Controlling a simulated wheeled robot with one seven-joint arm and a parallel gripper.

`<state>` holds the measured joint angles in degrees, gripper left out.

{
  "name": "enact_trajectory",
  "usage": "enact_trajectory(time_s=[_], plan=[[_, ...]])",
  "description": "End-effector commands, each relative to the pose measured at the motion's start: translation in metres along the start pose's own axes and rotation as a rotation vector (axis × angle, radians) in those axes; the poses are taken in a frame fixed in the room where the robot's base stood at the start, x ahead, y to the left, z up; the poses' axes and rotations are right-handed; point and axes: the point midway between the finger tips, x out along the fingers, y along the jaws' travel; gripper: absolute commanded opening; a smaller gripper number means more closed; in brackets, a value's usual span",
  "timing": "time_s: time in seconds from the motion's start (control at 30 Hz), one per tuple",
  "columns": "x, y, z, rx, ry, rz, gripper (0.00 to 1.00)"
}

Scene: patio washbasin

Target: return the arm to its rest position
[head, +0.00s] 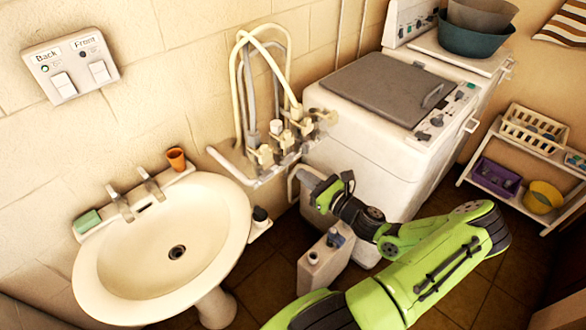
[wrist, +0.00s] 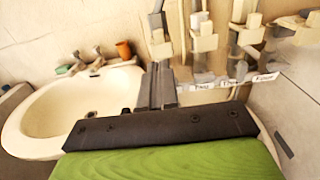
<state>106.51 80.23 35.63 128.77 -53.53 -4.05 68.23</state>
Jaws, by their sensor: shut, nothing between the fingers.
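My green arm reaches in from the lower right in the head view. My gripper (head: 304,177) is in front of the pipes and taps, right of the washbasin and close to the white machine's front left side. In the wrist view my gripper (wrist: 158,68) has its dark fingers together, with nothing between them. They point toward the valves on the wall, but I cannot tell how near they are.
The washbasin (head: 120,278) stands left, with an orange cup (head: 176,159) and green soap (head: 87,221) on its rim. Valves (head: 265,157) and hoses are on the wall. A white machine (head: 350,130) stands behind my arm, a pale container (head: 312,268) below, a shelf (head: 476,184) right.

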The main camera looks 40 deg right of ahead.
Motion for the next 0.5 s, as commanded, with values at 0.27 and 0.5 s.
enact_trajectory(time_s=[0.27, 0.5], plan=[[-0.0133, 0.0003, 0.0004, 0.0, -0.001, 0.0, 0.0], [-0.013, 0.0003, 0.0004, 0.0, -0.001, 0.001, 0.0]])
